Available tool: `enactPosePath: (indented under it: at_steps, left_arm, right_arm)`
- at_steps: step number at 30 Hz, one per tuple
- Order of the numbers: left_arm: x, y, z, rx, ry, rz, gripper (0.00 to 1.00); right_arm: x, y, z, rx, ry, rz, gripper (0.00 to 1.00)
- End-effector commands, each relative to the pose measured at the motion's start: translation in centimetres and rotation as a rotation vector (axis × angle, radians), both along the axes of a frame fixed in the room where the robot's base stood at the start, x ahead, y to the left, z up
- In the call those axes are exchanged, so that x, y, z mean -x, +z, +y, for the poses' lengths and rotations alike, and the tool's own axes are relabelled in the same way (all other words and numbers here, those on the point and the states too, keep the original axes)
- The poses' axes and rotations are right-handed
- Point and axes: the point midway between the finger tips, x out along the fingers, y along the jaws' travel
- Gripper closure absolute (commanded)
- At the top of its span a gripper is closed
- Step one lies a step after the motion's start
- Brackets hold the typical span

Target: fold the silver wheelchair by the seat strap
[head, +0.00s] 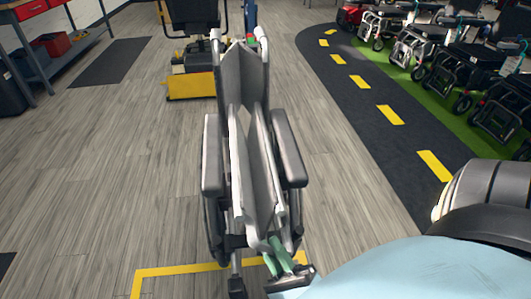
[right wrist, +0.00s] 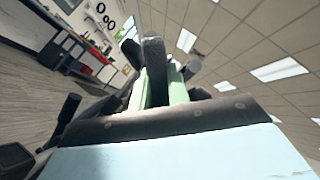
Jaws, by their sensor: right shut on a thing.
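The silver wheelchair (head: 239,185) stands upright in the middle of the head view, its back away from me. It is narrow, with its grey seat panels drawn up steeply and close together between the dark armrests. My right gripper (head: 275,248), with green fingers, is at the front end of the seat. In the right wrist view, my right gripper (right wrist: 160,92) is shut on a dark piece, which appears to be the seat strap (right wrist: 154,58). The rest of the strap is hidden. My left gripper is not in view.
Yellow floor tape (head: 180,269) runs under the wheelchair's front. A yellow-based machine (head: 191,85) stands behind it. Several scooters and wheelchairs (head: 430,50) line the right side on green floor. A workbench (head: 62,45) is at far left.

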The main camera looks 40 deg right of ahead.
Motion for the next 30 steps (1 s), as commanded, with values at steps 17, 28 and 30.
enactPosePath:
  at_steps: [17, 28, 30]
  left_arm:
    - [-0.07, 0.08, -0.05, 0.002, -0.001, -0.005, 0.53]
    - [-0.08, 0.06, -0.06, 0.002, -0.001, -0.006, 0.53]
    - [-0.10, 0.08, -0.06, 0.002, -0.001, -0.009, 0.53]
  right_arm:
    - [0.30, 0.08, -0.76, -0.007, -0.010, -0.010, 0.63]
    - [0.51, -0.21, -0.39, -0.006, -0.005, -0.008, 0.61]
    - [1.10, -0.70, -0.42, -0.006, -0.007, -0.006, 0.61]
